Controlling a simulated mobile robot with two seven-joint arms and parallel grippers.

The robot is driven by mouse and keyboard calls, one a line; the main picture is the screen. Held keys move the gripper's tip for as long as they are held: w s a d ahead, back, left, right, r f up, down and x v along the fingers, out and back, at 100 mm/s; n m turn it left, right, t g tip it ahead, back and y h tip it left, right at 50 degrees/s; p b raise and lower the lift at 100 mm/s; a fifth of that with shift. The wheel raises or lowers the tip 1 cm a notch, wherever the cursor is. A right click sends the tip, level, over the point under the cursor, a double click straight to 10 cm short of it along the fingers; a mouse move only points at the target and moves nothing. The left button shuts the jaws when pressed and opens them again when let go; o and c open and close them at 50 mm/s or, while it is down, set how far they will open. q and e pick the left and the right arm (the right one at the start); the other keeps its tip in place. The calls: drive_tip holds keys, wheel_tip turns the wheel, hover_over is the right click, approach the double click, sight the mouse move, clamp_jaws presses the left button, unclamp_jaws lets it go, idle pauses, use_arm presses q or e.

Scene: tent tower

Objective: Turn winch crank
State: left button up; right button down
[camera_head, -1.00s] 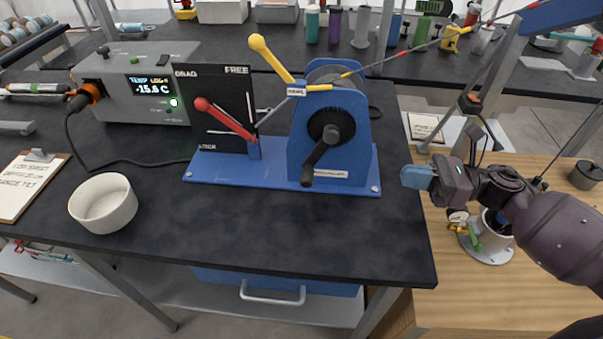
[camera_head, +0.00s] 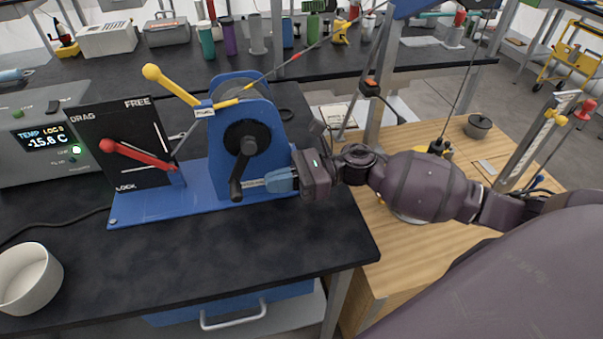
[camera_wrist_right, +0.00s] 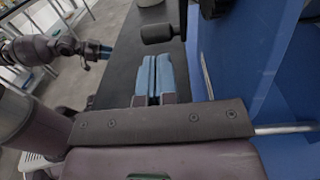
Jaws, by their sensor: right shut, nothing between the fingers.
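The blue winch (camera_head: 262,110) stands on its blue base plate (camera_head: 195,195) on the dark bench. Its black crank (camera_head: 238,172) hangs down from the hub, with the handle at the lower end. My right gripper (camera_head: 268,182) is shut and empty, its blue fingertips close to the right of the handle. In the right wrist view the blue fingers (camera_wrist_right: 155,78) lie together, and the black crank handle (camera_wrist_right: 158,33) is just beyond their tips; contact cannot be told. My left gripper (camera_wrist_right: 98,50) shows small at the upper left of that view, its jaws unclear.
The lever panel (camera_head: 125,150) with a red lever (camera_head: 140,155) stands left of the winch. A yellow lever (camera_head: 170,83) rises at its top. A white bowl (camera_head: 28,278) sits at front left. A wooden table (camera_head: 400,235) stands to the right.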

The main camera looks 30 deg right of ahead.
drive_tip(key=x, duration=0.2)
drive_tip(key=shift+w+a+r, duration=0.1)
drive_tip(key=shift+a, duration=0.25)
drive_tip(key=shift+w+a, duration=0.2)
drive_tip(key=shift+a, duration=0.5)
drive_tip(key=shift+a, duration=0.1)
